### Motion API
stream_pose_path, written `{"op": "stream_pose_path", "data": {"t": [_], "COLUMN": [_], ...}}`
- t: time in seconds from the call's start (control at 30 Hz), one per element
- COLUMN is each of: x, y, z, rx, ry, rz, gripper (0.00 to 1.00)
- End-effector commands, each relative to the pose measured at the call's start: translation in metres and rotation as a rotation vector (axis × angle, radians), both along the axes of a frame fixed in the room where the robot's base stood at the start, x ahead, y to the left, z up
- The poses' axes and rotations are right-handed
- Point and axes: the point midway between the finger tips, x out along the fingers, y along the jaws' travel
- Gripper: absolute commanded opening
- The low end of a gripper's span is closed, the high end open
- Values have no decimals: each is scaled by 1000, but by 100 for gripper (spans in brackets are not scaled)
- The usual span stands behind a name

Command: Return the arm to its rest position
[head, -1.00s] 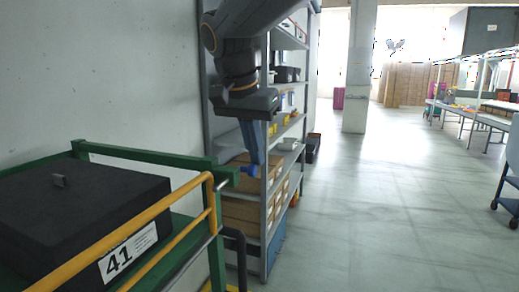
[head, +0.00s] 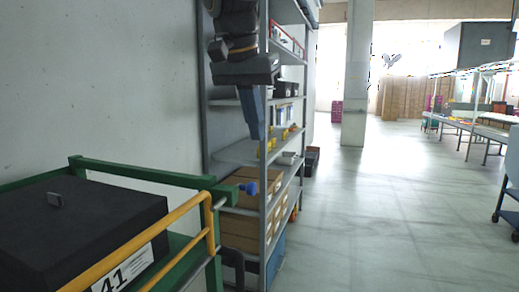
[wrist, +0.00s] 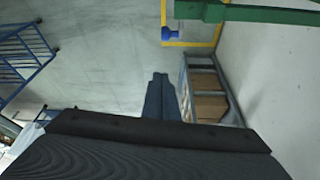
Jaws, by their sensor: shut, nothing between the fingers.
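My gripper (head: 254,132) hangs at the upper middle of the head view, fingers pointing down, in front of the grey shelf rack. In the wrist view my gripper (wrist: 161,78) shows its two fingertips together, with nothing between them. The upper part of my arm runs out of the top of the head view.
A green cart frame (head: 140,170) with a yellow rail (head: 170,222) and a dark lidded box (head: 80,230) marked 41 stands at the left. The grey shelf rack (head: 267,190) holds cardboard boxes (head: 240,232). The floor (head: 370,220) at the right is open.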

Motion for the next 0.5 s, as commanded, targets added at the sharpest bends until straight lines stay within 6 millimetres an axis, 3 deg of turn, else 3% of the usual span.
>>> {"op": "stream_pose_path", "data": {"t": [0.17,0.27,0.37,0.5], "x": [-4,-2,3,1], "y": [2,-5,-23,-63], "z": [12,-2,-42,-126], "rx": [-1,-6,-15,-14], "ry": [2,19,61,140], "rz": [2,22,74,187], "gripper": [0,0,0,0]}}
